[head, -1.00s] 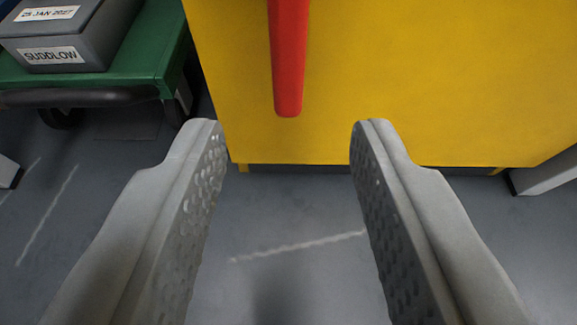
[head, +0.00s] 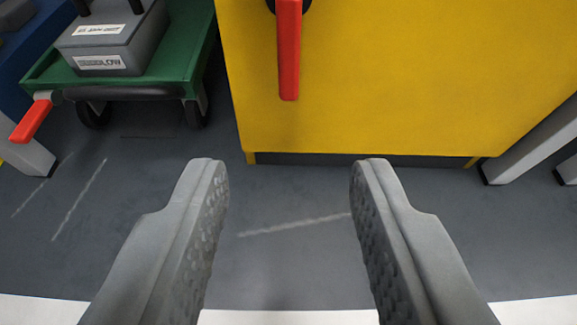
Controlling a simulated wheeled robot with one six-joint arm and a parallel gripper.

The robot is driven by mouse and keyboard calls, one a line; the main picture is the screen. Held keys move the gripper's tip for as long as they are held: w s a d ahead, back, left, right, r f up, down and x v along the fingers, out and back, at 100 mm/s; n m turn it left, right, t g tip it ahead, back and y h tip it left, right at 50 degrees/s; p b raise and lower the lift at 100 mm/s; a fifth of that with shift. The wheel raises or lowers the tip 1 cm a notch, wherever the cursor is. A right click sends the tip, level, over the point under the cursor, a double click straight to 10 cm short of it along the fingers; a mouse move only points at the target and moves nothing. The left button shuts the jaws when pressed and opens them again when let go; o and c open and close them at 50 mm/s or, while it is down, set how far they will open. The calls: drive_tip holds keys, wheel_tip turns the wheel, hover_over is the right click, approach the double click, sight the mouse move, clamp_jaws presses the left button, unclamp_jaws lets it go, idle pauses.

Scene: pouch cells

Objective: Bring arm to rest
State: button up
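My gripper (head: 288,165) is open and empty, its two grey fingers spread wide above the grey floor. A yellow cabinet (head: 400,85) stands ahead of it. A red handle (head: 288,55) hangs down on the cabinet's front, its top at a dark round mount at the picture's upper edge. The fingertips lie below the handle in the picture and apart from it.
A green cart (head: 185,65) at the upper left carries a grey labelled box (head: 135,45) and has a black bar and wheels. A red lever (head: 31,121) is at far left. Pale legs (head: 530,145) stand at right. A white edge (head: 40,310) crosses the bottom. Floor between is open.

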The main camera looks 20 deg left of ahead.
drive_tip(key=shift+r, duration=0.1)
drive_tip(key=w+r+t+h, duration=0.1)
drive_tip(key=w+r+h, duration=0.15)
drive_tip(key=r, duration=1.55)
drive_tip(key=w+r+t+h, duration=0.1)
drive_tip(key=w+r, duration=0.3)
drive_tip(key=r, duration=1.5)
drive_tip(key=s+r+m, duration=0.1)
drive_tip(key=s+r, duration=0.3)
drive_tip(key=r, duration=0.9)
drive_tip(key=s+a+r+m+t+h, duration=0.1)
drive_tip(key=s+r, duration=0.7)
drive_tip(key=r, duration=0.2)
drive_tip(key=s+a+r+m+t+h, duration=0.1)
drive_tip(key=s+a+r, duration=0.1)
drive_tip(key=s+r, duration=0.65)
drive_tip(key=s+a+r+m, duration=0.1)
drive_tip(key=s+r, duration=0.5)
drive_tip(key=s, duration=0.3)
drive_tip(key=s+a+r, duration=0.1)
drive_tip(key=s+r, duration=0.5)
drive_tip(key=s, duration=0.4)
drive_tip(key=shift+a+m+t, duration=0.25)
drive_tip(key=shift+m+t, duration=0.15)
drive_tip(key=shift+y, duration=0.25)
drive_tip(key=shift+c, duration=0.4)
